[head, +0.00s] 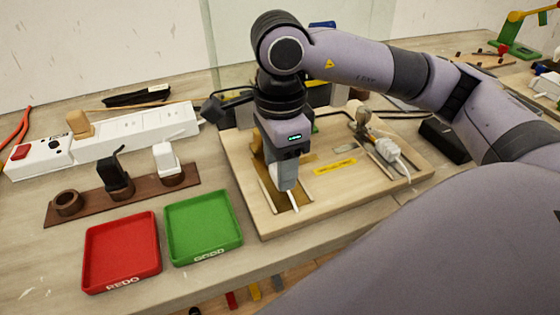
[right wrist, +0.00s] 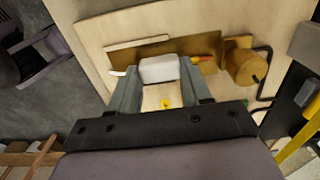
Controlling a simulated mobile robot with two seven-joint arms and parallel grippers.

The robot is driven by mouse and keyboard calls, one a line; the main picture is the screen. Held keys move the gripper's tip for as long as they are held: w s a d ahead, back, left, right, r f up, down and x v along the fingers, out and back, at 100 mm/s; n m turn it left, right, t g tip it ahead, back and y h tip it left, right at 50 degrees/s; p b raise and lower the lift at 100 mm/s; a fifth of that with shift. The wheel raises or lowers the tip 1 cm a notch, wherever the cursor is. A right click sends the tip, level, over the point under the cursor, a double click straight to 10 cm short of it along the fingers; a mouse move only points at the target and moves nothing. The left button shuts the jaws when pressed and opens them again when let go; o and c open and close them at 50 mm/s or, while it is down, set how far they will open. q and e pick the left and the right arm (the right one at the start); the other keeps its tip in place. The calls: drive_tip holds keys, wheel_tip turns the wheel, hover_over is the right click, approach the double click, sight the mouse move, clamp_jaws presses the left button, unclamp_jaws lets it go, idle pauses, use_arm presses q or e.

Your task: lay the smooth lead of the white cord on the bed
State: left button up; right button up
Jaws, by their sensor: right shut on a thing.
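My right gripper (head: 285,190) points down over the left part of the wooden board. In the right wrist view its two fingers (right wrist: 160,90) are shut on a white block (right wrist: 160,69), the body of the white cord. A short white cord end (right wrist: 118,73) sticks out on one side, and small red and yellow leads (right wrist: 203,61) on the other. Behind the block lies the brass-coloured bed (right wrist: 150,50); the bed also shows in the head view (head: 291,222). I cannot tell whether the block touches it. My left gripper is out of view.
Red (head: 92,270) and green (head: 188,246) trays, a plug rack (head: 140,187) and a power strip (head: 125,134) stand left.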

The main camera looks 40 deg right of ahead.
drive_tip(key=o, duration=1.1)
